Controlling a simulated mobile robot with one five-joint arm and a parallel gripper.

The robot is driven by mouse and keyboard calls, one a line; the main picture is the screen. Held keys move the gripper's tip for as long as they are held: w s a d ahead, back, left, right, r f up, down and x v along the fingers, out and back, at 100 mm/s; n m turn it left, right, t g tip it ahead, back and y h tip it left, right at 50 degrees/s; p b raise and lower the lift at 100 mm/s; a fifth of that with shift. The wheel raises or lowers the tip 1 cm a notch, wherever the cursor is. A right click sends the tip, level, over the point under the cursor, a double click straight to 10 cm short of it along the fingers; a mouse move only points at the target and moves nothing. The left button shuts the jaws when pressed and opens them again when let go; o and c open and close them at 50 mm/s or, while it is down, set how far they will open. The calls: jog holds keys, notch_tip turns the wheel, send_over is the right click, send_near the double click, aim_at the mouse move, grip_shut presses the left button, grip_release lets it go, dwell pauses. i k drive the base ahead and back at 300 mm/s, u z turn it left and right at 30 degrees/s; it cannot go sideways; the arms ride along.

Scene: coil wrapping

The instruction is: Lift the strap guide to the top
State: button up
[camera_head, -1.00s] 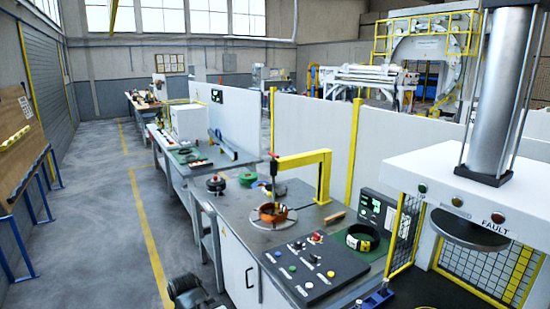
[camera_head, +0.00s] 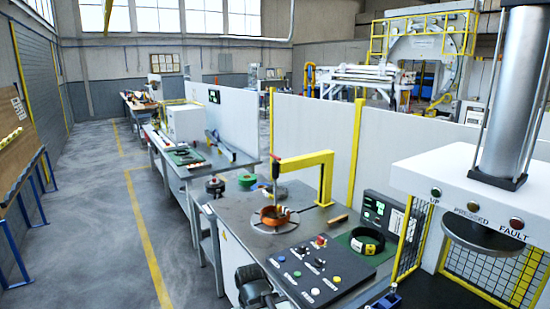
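A yellow bracket (camera_head: 305,160) stands on the grey workbench (camera_head: 235,222), its arm reaching left. A slim upright part (camera_head: 276,183) hangs at the arm's tip, low over an orange coil (camera_head: 270,222) lying on the bench. This upright part may be the strap guide; it is too small to be sure. A dark grey jointed part, seemingly my gripper (camera_head: 257,290), shows at the bottom edge by the bench's front left corner. It is well short of the bracket and coil, and its fingers cannot be made out.
A dark button panel (camera_head: 318,272) fills the bench's front. A black coil (camera_head: 366,242) lies on a green mat to its right. A white press (camera_head: 455,170) with a steel cylinder stands at the right. White partitions (camera_head: 310,140) close off the back. The floor at left is clear.

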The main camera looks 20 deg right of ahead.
aim_at(276, 157)
jog(key=z, duration=0.05)
jog(key=i, duration=0.75)
jog(key=u, duration=1)
